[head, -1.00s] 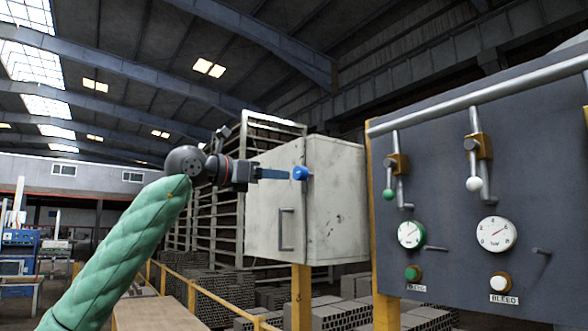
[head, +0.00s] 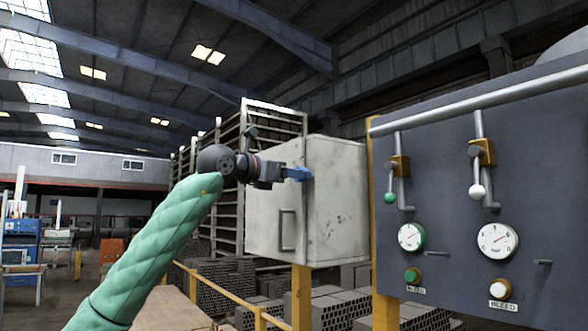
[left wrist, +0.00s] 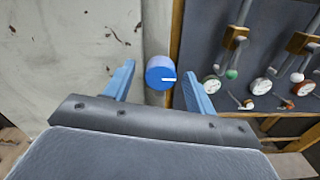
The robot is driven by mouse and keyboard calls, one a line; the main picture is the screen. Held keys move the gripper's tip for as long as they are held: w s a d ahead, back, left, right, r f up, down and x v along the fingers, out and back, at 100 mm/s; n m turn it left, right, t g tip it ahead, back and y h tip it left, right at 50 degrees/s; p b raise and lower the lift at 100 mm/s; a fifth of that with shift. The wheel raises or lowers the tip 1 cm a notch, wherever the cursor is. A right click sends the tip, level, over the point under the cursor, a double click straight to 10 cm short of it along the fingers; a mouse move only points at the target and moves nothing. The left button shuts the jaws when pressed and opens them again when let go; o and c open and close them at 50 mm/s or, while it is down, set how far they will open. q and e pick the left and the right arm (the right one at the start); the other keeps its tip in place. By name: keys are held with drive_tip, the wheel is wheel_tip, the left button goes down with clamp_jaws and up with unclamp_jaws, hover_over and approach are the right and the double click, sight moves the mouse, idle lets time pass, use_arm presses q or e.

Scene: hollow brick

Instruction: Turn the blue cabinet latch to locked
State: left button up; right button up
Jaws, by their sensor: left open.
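The blue cabinet latch (left wrist: 157,76) is a round knob with a white mark on its face. In the left wrist view the mark points right. The latch is on the worn pale cabinet (head: 336,205), which has a bar handle (head: 287,230) on its front. My left gripper (head: 299,174) is at the upper part of the cabinet. Its two blue fingers are open in the left wrist view (left wrist: 157,68), one on each side of the latch, with gaps visible. In the head view the fingers cover most or all of the latch. My right gripper is out of view.
A dark panel (head: 450,245) with gauges, levers and push buttons stands right of the cabinet. A yellow post (head: 302,295) is below the cabinet and a yellow rail (head: 215,293) runs at lower left. Racks and grey bricks are behind.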

use_arm(q)
drive_tip(key=shift+w+d, duration=0.15)
drive_tip(key=shift+d, duration=0.05)
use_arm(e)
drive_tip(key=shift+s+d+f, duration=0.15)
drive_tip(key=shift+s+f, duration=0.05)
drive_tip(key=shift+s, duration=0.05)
use_arm(q)
drive_tip(key=c, duration=1)
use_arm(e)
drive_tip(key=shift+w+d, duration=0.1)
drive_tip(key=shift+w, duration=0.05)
